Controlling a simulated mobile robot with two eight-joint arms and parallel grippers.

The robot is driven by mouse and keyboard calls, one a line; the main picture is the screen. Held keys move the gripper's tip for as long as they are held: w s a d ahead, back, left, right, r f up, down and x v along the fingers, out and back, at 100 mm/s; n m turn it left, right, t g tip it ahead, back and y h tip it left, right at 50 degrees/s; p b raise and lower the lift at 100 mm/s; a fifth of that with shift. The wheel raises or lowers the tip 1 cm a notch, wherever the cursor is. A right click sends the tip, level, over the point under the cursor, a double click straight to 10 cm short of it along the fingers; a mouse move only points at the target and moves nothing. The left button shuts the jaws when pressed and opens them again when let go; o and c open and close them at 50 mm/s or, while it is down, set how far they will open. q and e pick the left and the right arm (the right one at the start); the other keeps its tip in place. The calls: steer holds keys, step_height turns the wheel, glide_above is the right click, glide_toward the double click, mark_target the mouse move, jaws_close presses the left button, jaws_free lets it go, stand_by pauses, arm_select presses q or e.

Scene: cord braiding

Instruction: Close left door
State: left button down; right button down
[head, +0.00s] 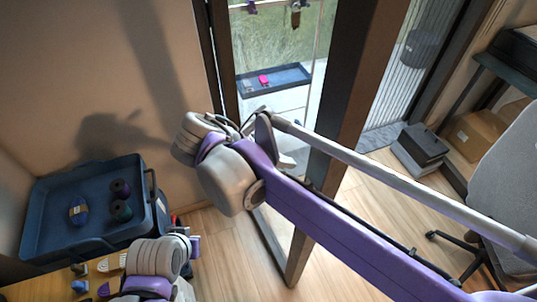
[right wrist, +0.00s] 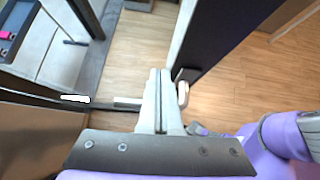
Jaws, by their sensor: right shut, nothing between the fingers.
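The door (head: 352,95) stands open, its dark leaf jutting into the room from the doorway, with a glass part low down. In the right wrist view the dark door (right wrist: 222,40) rises just right of the fingers, with a small pale handle (right wrist: 183,93) by its edge. My right gripper (head: 284,150) is shut and empty at the doorway, left of the leaf. In the right wrist view its fingers (right wrist: 160,85) appear close to the handle; contact cannot be told.
A blue tray (head: 45,215) with several yarn spools stands at left on a wooden table. Beyond the doorway is another blue tray (head: 245,86) with a pink item. At right are a grey chair (head: 505,165) and boxes (head: 420,145). Wooden floor (head: 215,245) is clear beside the door.

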mark_target(300, 155)
steer(key=shift+w+d+p, duration=0.15)
steer(key=shift+w+d, duration=0.25)
steer(key=shift+d, duration=0.5)
steer(key=shift+w+d+p, duration=0.15)
steer(key=shift+w+d, duration=0.2)
steer(key=shift+d, duration=0.5)
steer(key=shift+r, duration=0.1)
